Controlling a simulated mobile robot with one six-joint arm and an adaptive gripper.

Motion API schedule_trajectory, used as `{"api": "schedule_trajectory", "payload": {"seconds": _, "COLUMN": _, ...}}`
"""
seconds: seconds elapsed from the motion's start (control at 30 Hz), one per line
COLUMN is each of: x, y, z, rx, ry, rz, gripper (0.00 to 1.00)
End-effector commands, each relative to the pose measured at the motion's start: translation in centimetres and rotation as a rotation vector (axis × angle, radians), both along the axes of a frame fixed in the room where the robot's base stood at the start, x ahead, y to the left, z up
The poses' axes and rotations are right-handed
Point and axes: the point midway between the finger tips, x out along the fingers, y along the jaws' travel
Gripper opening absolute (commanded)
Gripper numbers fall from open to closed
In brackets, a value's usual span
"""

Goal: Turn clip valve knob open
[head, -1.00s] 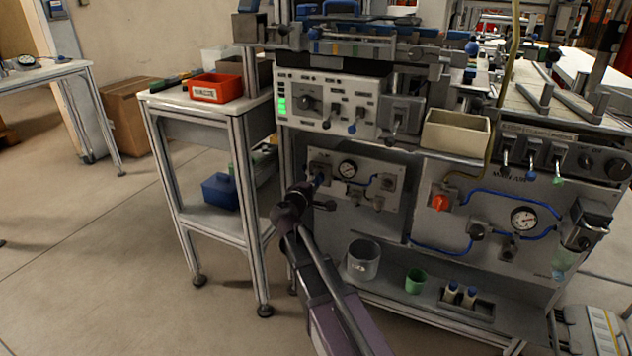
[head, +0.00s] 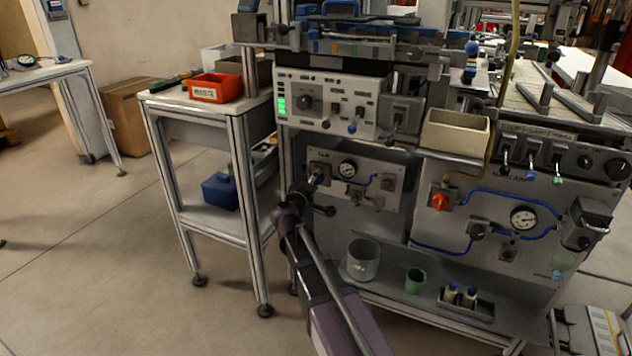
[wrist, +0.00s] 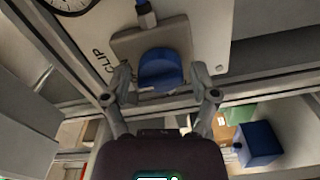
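The clip valve knob (wrist: 160,70) is blue and rounded. It sits on a grey square valve block (wrist: 125,48) beside the printed word CLIP. In the head view a small blue bit of the knob (head: 318,180) shows at the left of the panel (head: 330,163), partly hidden by my gripper. My gripper (wrist: 161,90) is open in the wrist view, one finger on each side of the knob. A gap shows between each finger and the knob. In the head view my gripper (head: 309,187) is right in front of the knob.
A pressure gauge (head: 347,169) is just right of the knob. A control box (head: 328,104) with levers overhangs the panel. A side table (head: 190,104) with a red bin (head: 215,88) stands at left. A grey cup (head: 363,260) and a green cup (head: 415,280) stand on the shelf below.

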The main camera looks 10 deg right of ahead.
Motion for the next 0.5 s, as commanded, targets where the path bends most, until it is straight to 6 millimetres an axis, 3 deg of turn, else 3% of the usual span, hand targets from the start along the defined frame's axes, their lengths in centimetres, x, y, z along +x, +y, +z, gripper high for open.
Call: {"api": "schedule_trajectory", "payload": {"seconds": 0.5, "x": 0.04, "y": 0.30, "z": 0.06, "rx": -0.003, "ry": -0.001, "rz": 0.006, "gripper": 0.93}}
